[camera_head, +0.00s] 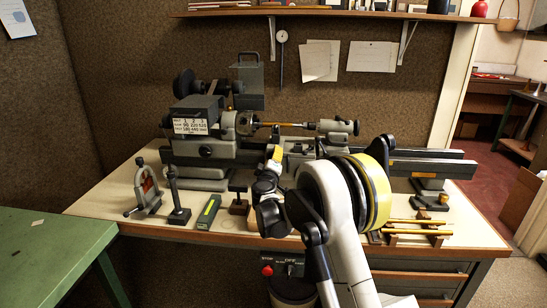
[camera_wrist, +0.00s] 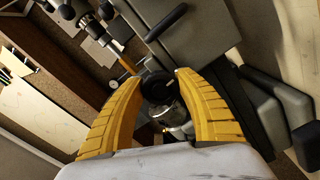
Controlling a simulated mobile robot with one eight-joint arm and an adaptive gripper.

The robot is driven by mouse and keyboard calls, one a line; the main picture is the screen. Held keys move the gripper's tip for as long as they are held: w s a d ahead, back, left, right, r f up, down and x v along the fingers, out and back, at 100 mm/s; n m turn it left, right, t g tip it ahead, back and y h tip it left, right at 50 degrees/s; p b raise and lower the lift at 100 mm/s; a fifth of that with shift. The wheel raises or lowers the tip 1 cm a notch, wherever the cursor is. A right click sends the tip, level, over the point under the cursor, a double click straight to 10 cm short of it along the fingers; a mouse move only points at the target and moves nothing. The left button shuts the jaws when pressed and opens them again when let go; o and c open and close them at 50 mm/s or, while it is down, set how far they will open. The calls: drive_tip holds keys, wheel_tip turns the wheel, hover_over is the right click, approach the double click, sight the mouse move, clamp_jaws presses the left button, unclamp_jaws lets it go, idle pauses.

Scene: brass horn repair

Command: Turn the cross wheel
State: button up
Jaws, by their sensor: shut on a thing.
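A grey lathe (camera_head: 205,150) stands on the bench. The cross wheel (camera_wrist: 156,86) shows in the wrist view as a small dark round part with a shiny metal piece below it, between my yellow fingers. My gripper (camera_wrist: 157,82) is shut on it, with one finger on each side. In the head view, a yellow part of my gripper (camera_head: 276,154) shows at the front of the lathe carriage (camera_head: 299,157). My arm hides the wheel there, and the exact finger contact is hard to see.
A green box-like tool (camera_head: 208,212), a clamp stand (camera_head: 146,188) and a post stand (camera_head: 176,200) stand on the bench left of my arm. Brass-coloured rods (camera_head: 410,221) lie on supports at right. A green table (camera_head: 45,250) is at left.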

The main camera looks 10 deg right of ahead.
drive_tip(key=n, duration=0.6)
drive_tip(key=shift+n, duration=0.4)
idle(0.3)
drive_tip(key=o, duration=1.2)
drive_tip(key=shift+s, duration=0.15)
drive_tip(key=v, duration=1.1)
drive_tip(key=shift+s, duration=0.35)
drive_tip(key=shift+a+r, duration=0.1)
drive_tip(key=shift+r, duration=0.05)
